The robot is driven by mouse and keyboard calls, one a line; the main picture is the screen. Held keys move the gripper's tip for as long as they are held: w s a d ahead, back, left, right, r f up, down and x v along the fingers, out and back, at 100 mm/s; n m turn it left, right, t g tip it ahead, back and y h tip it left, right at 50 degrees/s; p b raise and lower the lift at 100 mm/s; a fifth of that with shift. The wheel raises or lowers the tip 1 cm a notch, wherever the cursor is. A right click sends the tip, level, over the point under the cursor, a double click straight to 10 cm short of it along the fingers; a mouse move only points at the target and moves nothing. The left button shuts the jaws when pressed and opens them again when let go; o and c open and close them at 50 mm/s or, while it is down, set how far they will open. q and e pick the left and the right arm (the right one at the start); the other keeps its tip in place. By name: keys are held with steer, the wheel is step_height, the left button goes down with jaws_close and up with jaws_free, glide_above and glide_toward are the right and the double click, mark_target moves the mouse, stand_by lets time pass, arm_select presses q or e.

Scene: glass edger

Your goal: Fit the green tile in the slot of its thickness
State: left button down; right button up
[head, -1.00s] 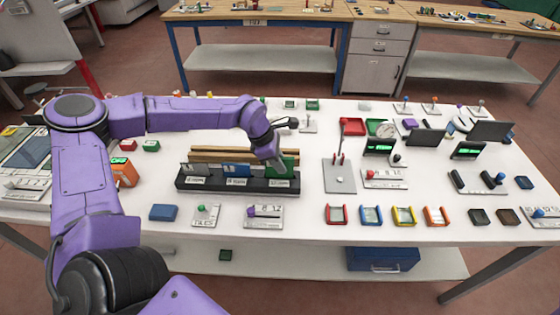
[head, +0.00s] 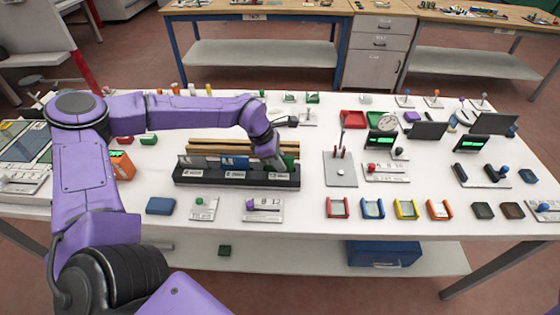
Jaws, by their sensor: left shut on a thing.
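The black slotted rack (head: 237,180) stands on the white table, with pale labels along its front. The green tile (head: 289,162) is upright at the rack's right end, above the right label. Its lower edge is hidden by the rack's front, so I cannot tell how deep it sits. My left gripper (head: 278,163) is shut on the green tile from above and hides its left part. A blue tile (head: 236,162) and a grey tile (head: 194,161) stand in the rack's middle and left parts. My right gripper is not in view.
Wooden strips (head: 215,146) lie behind the rack. A grey plate with upright levers (head: 340,168) stands close to its right. A blue block (head: 160,206) and switch plates (head: 263,209) lie in front. Small coloured frames (head: 372,208) line the front right.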

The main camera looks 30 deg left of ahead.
arm_select(q)
steer(key=shift+f, duration=0.15)
steer(key=c, duration=1)
jaws_free()
steer(key=b+v, duration=0.1)
steer(key=v, duration=0.9)
steer(key=shift+a+r+b, duration=0.1)
steer(key=shift+r+b, duration=0.15)
steer(key=shift+b, duration=0.1)
